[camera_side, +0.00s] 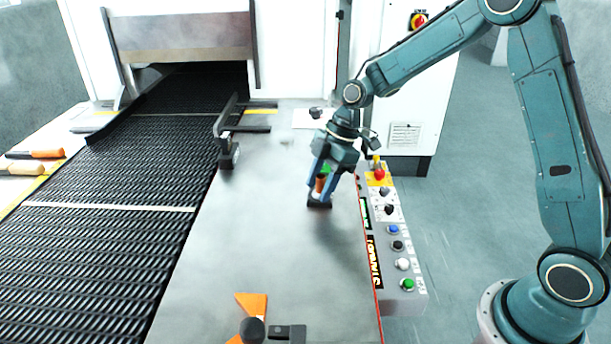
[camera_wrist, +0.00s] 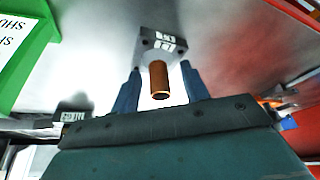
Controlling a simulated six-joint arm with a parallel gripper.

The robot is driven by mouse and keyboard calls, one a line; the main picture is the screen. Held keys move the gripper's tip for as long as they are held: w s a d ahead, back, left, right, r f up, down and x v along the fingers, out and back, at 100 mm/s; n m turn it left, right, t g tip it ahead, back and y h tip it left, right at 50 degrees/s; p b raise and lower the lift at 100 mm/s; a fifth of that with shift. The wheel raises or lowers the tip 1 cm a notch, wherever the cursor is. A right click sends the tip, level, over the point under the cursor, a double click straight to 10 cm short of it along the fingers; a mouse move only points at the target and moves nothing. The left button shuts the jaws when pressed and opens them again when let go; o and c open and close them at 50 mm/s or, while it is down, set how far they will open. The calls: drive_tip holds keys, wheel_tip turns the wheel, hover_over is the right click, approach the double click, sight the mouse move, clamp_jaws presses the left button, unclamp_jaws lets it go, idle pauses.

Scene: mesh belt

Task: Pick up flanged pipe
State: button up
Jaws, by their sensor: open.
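The flanged pipe is a short copper-brown tube on a dark square flange. In the side view, the flanged pipe (camera_side: 319,186) stands upright on the grey metal table, near its right edge. In the wrist view, the flanged pipe (camera_wrist: 159,80) shows its hollow end towards the camera, with its grey flange beyond. My gripper (camera_side: 318,191) reaches down over it with its blue fingers on either side of the tube. In the wrist view, my gripper (camera_wrist: 160,70) is open, with a visible gap between each finger and the tube.
The black mesh belt (camera_side: 120,215) runs along the table's left side. A control panel (camera_side: 402,245) with several buttons lines the right edge. A dark upright bracket (camera_side: 228,150) stands behind left, and an orange piece (camera_side: 252,304) is at the front. The table's middle is clear.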

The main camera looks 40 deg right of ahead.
sight(320, 176)
idle(0.3)
clamp_jaws()
drive_tip(key=shift+r, duration=0.2)
wheel_tip(320, 176, up, 20)
drive_tip(key=shift+f, duration=0.15)
idle(0.7)
drive_tip(key=shift+a+f, duration=0.1)
idle(0.6)
